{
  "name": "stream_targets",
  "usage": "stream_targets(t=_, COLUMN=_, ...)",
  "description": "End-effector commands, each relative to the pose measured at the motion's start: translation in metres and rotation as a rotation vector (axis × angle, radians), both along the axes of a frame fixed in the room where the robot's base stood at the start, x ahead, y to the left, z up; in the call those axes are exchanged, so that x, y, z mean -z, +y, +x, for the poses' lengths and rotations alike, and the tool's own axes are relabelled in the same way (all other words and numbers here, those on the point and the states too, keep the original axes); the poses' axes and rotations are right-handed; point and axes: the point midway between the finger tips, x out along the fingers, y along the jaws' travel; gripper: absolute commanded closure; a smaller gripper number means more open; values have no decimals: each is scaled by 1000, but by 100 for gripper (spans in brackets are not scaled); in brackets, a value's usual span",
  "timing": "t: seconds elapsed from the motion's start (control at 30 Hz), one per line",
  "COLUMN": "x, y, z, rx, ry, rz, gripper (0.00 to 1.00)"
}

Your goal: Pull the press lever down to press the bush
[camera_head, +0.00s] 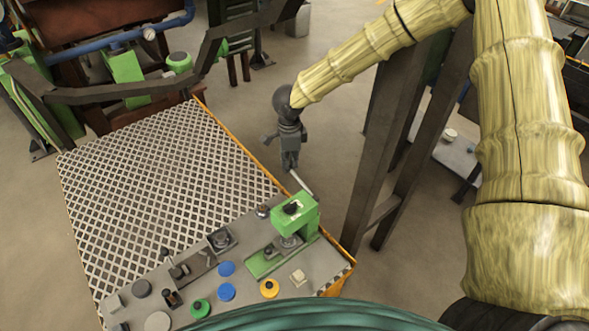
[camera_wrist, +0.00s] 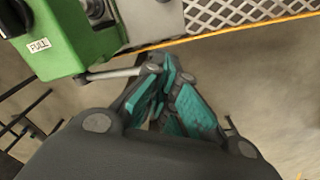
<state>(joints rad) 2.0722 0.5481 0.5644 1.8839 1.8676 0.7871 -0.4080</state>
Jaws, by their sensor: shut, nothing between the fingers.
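The green press (camera_head: 297,217) stands at the right end of the grey bench; part of it fills the upper left of the wrist view (camera_wrist: 72,38), with a "PULL" label. Its press lever (camera_head: 301,183) is a thin pale rod running from the press head up to the left; the wrist view shows it as a grey bar (camera_wrist: 112,74). My gripper (camera_head: 290,166) is shut and empty at the lever's free end; in the wrist view its teal-padded fingers (camera_wrist: 163,70) are beside the bar's tip. I cannot tell if they touch. A small metal piece under the press head is partly hidden.
The bench (camera_head: 238,262) holds blue, green and yellow round pieces and small fixtures. A perforated plate (camera_head: 165,190) with an orange edge adjoins it. Dark steel posts (camera_head: 385,150) stand right of the press. Floor between plate and posts is open.

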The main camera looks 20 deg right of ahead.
Motion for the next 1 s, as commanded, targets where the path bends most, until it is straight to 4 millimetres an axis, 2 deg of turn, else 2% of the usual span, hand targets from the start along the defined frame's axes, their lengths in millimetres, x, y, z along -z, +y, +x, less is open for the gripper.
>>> stream_targets(t=0.03, x=7, y=-4, z=-2, rx=6, ry=7, rz=-1, gripper=100)
stream_targets(t=1.0, x=16, y=-9, z=-1, rx=5, ry=6, rz=4, gripper=100)
